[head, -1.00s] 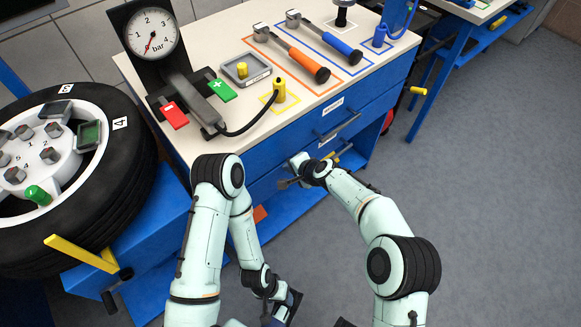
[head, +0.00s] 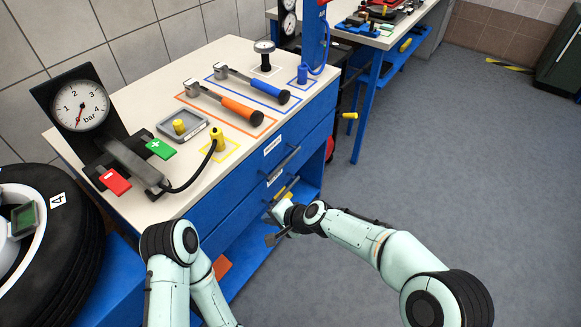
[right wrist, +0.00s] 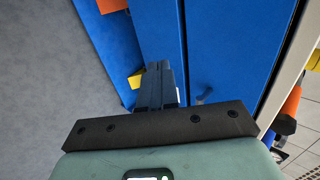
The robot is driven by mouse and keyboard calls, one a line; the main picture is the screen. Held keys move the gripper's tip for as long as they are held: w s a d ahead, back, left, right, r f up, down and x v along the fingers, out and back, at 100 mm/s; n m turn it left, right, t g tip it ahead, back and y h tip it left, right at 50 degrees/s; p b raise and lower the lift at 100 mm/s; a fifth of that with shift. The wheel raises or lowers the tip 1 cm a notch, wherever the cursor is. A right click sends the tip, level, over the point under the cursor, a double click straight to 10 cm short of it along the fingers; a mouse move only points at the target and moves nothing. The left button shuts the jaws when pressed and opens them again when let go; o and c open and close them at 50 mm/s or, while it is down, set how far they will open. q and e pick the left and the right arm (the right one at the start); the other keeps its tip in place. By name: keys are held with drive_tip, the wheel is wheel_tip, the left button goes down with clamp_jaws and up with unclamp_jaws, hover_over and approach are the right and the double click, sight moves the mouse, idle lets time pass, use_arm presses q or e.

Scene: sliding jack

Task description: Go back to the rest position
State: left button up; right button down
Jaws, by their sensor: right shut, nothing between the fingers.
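My right gripper (head: 272,222) is in front of the blue drawer cabinet (head: 225,213), near its lower drawer and open shelf. Its dark fingers show close together in the right wrist view (right wrist: 160,75), shut and empty. The cabinet's blue fronts (right wrist: 225,55) fill the middle of that view. I cannot tell whether the fingertips touch the cabinet. My left arm shows at the bottom of the head view, folded downward. My left gripper is below the picture's edge.
On the white worktop lie a pressure gauge (head: 82,106), an orange-handled tool (head: 240,110) and a blue-handled tool (head: 268,92). A wheel (head: 75,225) stands at the left. A second workbench (head: 345,36) is at the back. Grey floor (head: 440,140) at the right is clear.

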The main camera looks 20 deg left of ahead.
drive_tip(key=s+d+f+g+h+p, duration=0.15)
drive_tip(key=s+d+f+p, duration=0.3)
drive_tip(key=d+f, duration=0.45)
drive_tip(key=s+d+f+h+p, duration=0.3)
drive_tip(key=s+d+f, duration=0.35)
drive_tip(key=d, duration=0.45)
use_arm(q)
wheel_tip(320, 180, up, 13)
drive_tip(key=p, duration=0.6)
drive_tip(key=shift+w+g, duration=0.2)
drive_tip(key=shift+g, duration=0.2)
use_arm(e)
drive_tip(key=s+d+g, duration=0.1)
drive_tip(key=s+d, duration=0.4)
drive_tip(key=s, duration=0.4)
drive_tip(key=s+d+g, duration=0.1)
drive_tip(key=s+d, duration=0.4)
drive_tip(key=s, duration=0.5)
drive_tip(key=shift+d+f+g+h, duration=0.15)
drive_tip(key=shift+g+h, duration=0.2)
use_arm(q)
drive_tip(key=shift+f, duration=0.1)
